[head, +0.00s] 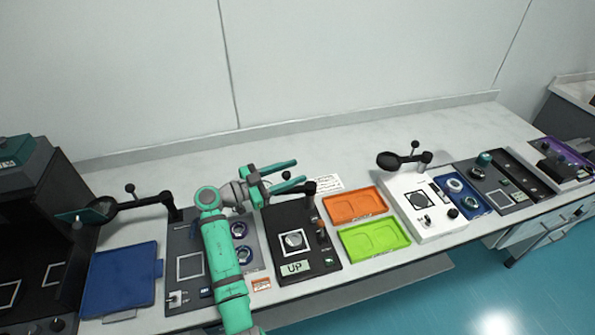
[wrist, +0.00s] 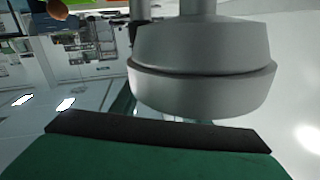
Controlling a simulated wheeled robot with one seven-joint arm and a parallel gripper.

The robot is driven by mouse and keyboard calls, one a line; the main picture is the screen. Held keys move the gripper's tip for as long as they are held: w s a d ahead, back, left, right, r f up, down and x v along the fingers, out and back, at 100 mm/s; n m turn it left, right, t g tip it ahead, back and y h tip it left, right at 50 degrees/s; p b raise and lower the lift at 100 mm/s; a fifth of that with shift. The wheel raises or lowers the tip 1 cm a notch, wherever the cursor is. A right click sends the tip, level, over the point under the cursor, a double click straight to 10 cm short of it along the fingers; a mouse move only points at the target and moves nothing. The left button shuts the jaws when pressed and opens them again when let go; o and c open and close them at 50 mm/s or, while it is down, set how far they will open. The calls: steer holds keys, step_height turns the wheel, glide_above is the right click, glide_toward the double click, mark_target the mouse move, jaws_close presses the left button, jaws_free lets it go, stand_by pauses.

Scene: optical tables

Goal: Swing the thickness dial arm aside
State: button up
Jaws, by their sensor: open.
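The black station (head: 275,252) stands mid-bench, with a sign reading UP and a round silver piece (head: 293,240) on its plate. A short black arm (head: 296,190) runs left from a post at its back right corner; it looks like the thickness dial arm. Its left part is hidden or hard to tell behind my gripper.
An orange tray (head: 355,203) and a green tray (head: 375,252) lie right of the station. A white station (head: 443,225) with a black swing arm (head: 402,160) stands farther right. The bench behind is mostly clear.

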mark_target(265, 182)
steer(key=v, duration=0.8)
steer(key=shift+s+a, duration=0.1)
steer(key=shift+a, duration=0.1)
steer(key=shift+r, duration=2.5)
steer(key=shift+d, duration=0.1)
